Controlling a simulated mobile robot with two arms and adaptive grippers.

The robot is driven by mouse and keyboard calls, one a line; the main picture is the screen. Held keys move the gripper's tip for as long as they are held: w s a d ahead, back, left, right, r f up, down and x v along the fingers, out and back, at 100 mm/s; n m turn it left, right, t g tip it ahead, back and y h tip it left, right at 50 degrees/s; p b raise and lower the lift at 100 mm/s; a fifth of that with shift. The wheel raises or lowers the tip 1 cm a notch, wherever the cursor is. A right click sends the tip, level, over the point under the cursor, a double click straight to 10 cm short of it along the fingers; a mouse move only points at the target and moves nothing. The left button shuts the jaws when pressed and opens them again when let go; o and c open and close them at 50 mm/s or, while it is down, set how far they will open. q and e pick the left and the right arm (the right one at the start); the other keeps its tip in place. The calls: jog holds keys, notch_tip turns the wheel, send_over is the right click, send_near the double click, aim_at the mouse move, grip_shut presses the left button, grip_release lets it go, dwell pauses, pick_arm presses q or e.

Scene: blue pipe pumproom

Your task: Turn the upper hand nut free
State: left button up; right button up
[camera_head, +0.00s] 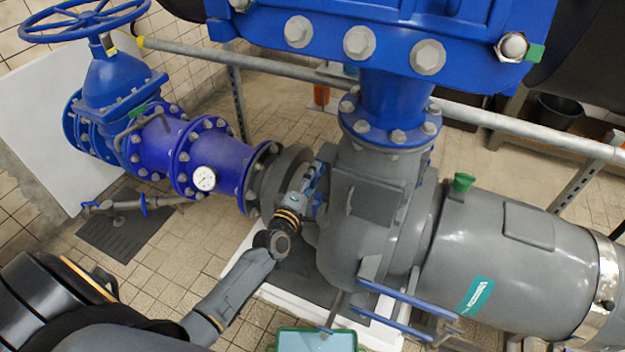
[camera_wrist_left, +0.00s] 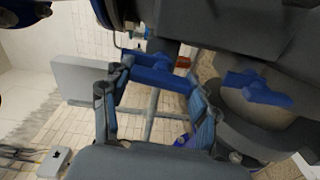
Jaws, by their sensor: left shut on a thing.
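My left gripper (camera_head: 311,188) reaches in from the lower left to the grey pump housing (camera_head: 352,235). In the left wrist view its two fingers (camera_wrist_left: 162,84) are shut on the ends of a blue winged hand nut (camera_wrist_left: 156,74), the upper one. The nut is still at the housing; its stud and thread are hidden. In the head view the arm and fingers mostly cover this nut. A second blue hand nut (camera_wrist_left: 258,90) sits on a round grey face to the right in the left wrist view, apart from the fingers.
A blue pipe with a gauge (camera_head: 204,178) and a valve handwheel (camera_head: 84,20) stand at the left. A green-rimmed tray (camera_head: 315,340) is at the bottom.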

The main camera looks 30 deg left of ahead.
pick_arm(q)
jog(key=shift+n, duration=0.6)
jog(key=o, duration=1.2)
jog(key=shift+c, duration=0.2)
jog(key=s, duration=1.2)
jog(key=shift+d, duration=0.3)
